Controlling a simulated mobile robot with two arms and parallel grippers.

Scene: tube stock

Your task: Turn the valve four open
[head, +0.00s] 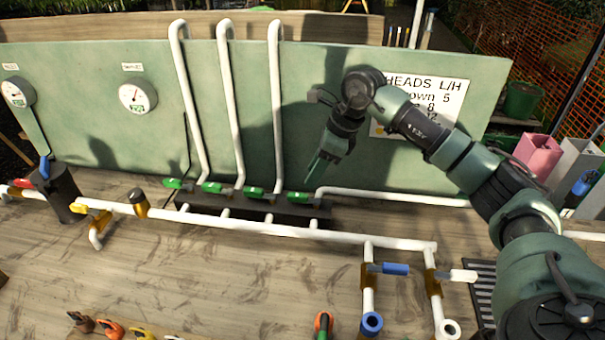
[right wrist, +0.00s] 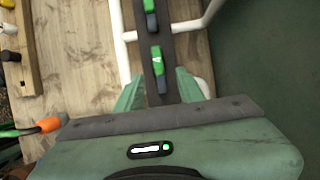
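A row of small green-handled valves sits on a dark block (head: 258,205) at the foot of the green panel. The rightmost valve (head: 298,197), apparently valve four, has its green handle lying along the block, across its short feed pipe. No number is readable on it. My right gripper (head: 316,170) points down above and slightly right of this valve, apart from it. In the right wrist view the fingers (right wrist: 160,90) are spread and empty. My left gripper is out of view.
White riser pipes (head: 231,110) stand behind the valves, and a white header pipe (head: 250,228) runs in front. Two dial gauges (head: 138,96) and a sign (head: 440,90) are on the panel. Blue (head: 395,269) and white (head: 463,276) handled valves stand front right. The bench's front middle is largely clear.

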